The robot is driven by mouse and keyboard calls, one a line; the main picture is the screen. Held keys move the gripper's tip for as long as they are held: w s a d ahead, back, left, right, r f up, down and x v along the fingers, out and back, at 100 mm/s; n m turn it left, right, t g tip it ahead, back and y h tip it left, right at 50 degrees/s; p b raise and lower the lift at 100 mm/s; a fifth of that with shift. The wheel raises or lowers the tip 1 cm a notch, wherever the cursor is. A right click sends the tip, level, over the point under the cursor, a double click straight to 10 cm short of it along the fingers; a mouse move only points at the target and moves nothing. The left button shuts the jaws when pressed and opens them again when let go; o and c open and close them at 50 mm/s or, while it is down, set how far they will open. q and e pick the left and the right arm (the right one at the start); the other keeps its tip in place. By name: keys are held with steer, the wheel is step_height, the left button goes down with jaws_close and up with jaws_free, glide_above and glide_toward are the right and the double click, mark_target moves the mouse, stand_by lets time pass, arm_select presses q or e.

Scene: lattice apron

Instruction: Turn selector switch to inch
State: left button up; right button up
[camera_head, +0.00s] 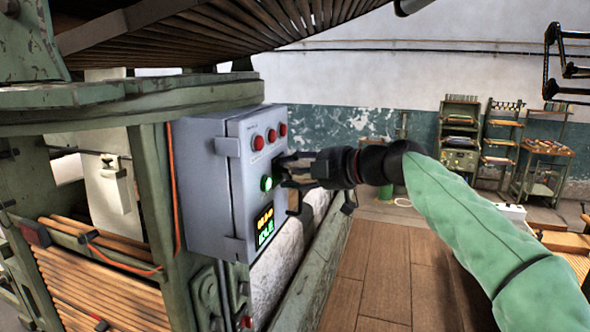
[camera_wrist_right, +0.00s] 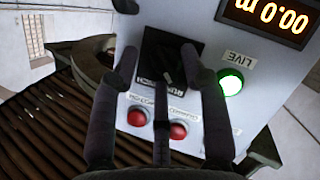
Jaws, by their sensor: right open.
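The grey control box (camera_head: 208,190) is fixed to the green machine frame in the head view. The selector switch (camera_wrist_right: 172,62) is a dark knob on a black plate with white lettering, seen upside down in the right wrist view. My right gripper (camera_head: 290,182) is at the box face and hides most of the switch in the head view. In the right wrist view its open fingers (camera_wrist_right: 160,66) lie on either side of the knob. I cannot tell whether they touch it. My left gripper is not in view.
Red buttons (camera_head: 259,142) sit along the top of the box face. Slatted lattice (camera_head: 190,35) hangs overhead. Wooden floor (camera_head: 380,270) is clear to the right; shelves (camera_head: 459,140) stand behind.

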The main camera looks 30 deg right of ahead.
jaws_close()
